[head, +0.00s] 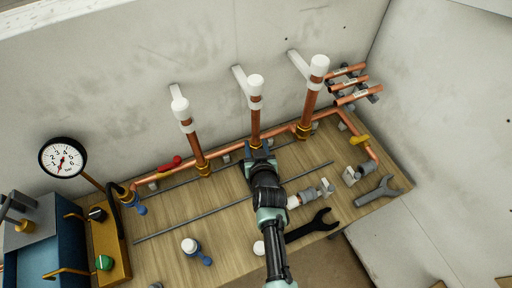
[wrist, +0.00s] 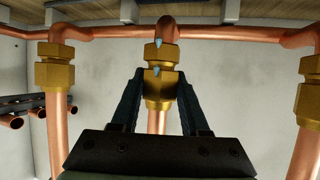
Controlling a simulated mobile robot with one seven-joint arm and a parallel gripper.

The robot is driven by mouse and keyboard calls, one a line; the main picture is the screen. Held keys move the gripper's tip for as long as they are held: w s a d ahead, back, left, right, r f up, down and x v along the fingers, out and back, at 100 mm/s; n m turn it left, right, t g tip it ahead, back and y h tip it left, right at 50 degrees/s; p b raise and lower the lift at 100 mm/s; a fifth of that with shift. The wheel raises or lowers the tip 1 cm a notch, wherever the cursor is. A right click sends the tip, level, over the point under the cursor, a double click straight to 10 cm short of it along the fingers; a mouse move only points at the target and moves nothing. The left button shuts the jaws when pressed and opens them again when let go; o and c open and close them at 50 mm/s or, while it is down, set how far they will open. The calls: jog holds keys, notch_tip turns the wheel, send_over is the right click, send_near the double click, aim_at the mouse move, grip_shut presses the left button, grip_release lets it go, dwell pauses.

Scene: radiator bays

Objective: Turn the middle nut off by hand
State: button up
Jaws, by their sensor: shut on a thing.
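The middle nut (wrist: 158,88) is a brass hex nut on the middle copper riser, seen in the centre of the wrist view. My gripper (wrist: 160,76) has one dark finger on each side of it and is shut on it. Small blue drop shapes show on the brass fitting above and at the nut in that view. In the head view my gripper (head: 258,153) reaches the foot of the middle riser (head: 255,122) and largely hides the nut. Two like brass nuts flank it in the wrist view, one at left (wrist: 55,75) and one at right (wrist: 310,102).
A wooden board lies under the pipes. A black open-ended spanner (head: 312,227), a grey spanner (head: 380,191), a red-handled item (head: 170,163) and a white-capped valve (head: 190,246) lie around. A pressure gauge (head: 62,158) and a blue box (head: 50,240) stand at left.

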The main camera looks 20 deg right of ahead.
jog(key=shift+d+f+n+y+b, duration=0.1)
jog(key=shift+f+n+y+b, duration=0.15)
jog(key=shift+b, duration=0.8)
jog(key=shift+r+b, duration=0.15)
jog(key=shift+b, duration=0.25)
jog(key=shift+n+y+b, duration=0.35)
jog(key=shift+b, duration=0.35)
jog(key=shift+n+y+b, duration=0.7)
jog(key=shift+y+b, duration=0.1)
jog(key=shift+b, duration=1.35)
jog(key=shift+n+y+b, duration=2)
jog(key=shift+y+b, duration=0.2)
jog(key=shift+b, duration=2.1)
jog(key=shift+r, duration=0.1)
jog(key=o, duration=1.2)
